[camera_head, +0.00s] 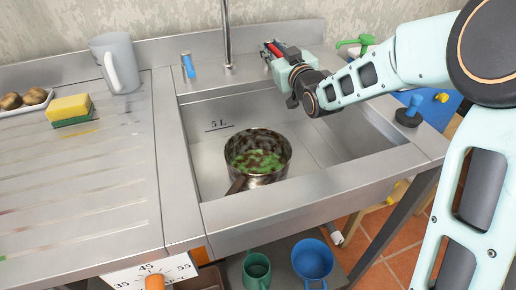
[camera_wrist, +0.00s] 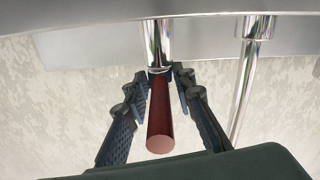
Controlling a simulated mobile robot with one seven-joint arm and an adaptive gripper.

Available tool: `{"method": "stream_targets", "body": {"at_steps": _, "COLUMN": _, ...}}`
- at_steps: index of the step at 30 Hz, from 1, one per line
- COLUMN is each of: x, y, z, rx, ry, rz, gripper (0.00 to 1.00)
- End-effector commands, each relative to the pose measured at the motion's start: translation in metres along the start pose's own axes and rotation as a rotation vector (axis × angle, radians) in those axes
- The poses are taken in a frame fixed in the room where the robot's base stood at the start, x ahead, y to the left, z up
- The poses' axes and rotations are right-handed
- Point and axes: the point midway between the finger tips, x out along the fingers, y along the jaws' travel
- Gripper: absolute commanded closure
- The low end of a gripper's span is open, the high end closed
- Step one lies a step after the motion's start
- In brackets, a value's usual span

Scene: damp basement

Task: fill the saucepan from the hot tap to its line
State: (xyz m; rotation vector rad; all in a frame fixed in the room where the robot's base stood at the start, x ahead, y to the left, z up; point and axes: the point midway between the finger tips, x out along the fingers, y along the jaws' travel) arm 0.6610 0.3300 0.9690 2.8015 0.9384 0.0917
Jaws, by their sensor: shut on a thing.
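The saucepan (camera_head: 284,163) sits upright on the sink floor, with brown stains and green patches inside; I cannot make out a fill line in it. Its handle points to the front left. The red hot tap lever (camera_head: 279,49) is at the sink's back edge, between the fingers of my gripper (camera_head: 273,49). In the wrist view, the red lever (camera_wrist: 160,115) runs from a chrome stem between both fingers of my gripper (camera_wrist: 165,95), which is shut on it. The chrome spout (camera_head: 227,38) rises behind the sink, its outlet out of frame. No falling water shows.
A blue-handled tap (camera_head: 188,66) stands left of the spout. A "5 L" mark is on the sink wall (camera_head: 219,126). A grey jug (camera_head: 118,60), sponge (camera_head: 70,108) and potato dish (camera_head: 28,106) are on the drainboard. A blue-handled plug (camera_head: 408,113) sits on the right rim.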

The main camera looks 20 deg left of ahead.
Motion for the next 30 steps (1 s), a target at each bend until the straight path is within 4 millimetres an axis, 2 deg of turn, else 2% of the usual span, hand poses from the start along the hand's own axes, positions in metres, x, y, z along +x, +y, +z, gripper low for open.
{"method": "stream_targets", "body": {"at_steps": 30, "x": 0.0004, "y": 0.0016, "z": -0.0064, "rx": -0.001, "ry": -0.149, "rz": -0.029, "gripper": 0.90}}
